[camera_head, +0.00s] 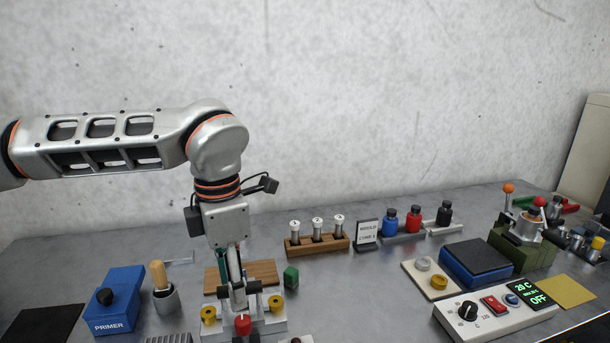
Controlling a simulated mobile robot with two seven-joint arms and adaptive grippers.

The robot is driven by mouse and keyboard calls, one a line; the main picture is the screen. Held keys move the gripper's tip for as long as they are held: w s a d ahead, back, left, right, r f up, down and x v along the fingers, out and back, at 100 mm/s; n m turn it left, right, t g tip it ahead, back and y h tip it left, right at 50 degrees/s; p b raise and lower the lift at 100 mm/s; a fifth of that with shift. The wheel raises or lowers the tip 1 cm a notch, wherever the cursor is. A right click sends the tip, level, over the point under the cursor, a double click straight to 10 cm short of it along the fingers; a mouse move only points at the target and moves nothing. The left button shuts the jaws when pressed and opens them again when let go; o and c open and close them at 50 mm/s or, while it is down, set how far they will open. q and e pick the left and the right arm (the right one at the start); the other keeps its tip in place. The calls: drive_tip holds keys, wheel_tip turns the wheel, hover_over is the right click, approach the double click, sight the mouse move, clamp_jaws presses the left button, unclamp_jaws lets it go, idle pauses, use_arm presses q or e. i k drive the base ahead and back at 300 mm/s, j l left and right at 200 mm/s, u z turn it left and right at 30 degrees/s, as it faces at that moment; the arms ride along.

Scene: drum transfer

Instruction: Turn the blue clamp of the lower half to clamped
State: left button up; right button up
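My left gripper (239,294) points straight down over a light grey fixture (270,323) at the front, left of centre. The fixture carries a yellow knob (208,314) on its left, another yellow knob (276,303) on its right and a red knob (243,322) in front. The gripper's fingers overlap the fixture's dark parts, so I cannot tell whether they are open or touch anything. No blue clamp can be made out; it may be hidden behind the gripper or below the frame. My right gripper is not in view.
A blue primer box (120,298) and a brush pot (165,300) stand left. A control box (495,310) stands right.

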sight(247, 280)
drive_tip(key=k, duration=0.9)
